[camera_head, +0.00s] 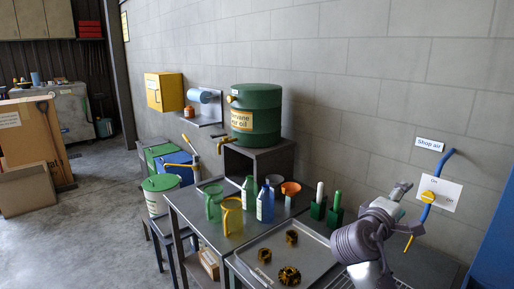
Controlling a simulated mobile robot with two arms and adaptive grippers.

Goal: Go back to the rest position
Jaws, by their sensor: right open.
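My right gripper (402,190) is at the right of the head view, at the far end of my arm, beyond a grey-purple ringed shape (358,241). It is open, and I see nothing held in it. It is small in the picture and sits in front of the wall, left of the shop air valve. My left gripper is not in view.
A tray (318,256) holds several brown gears. The dark table (188,204) bears jugs, bottles and a funnel. A green oil drum (262,98) stands behind. A yellow valve (428,196) is on the right wall.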

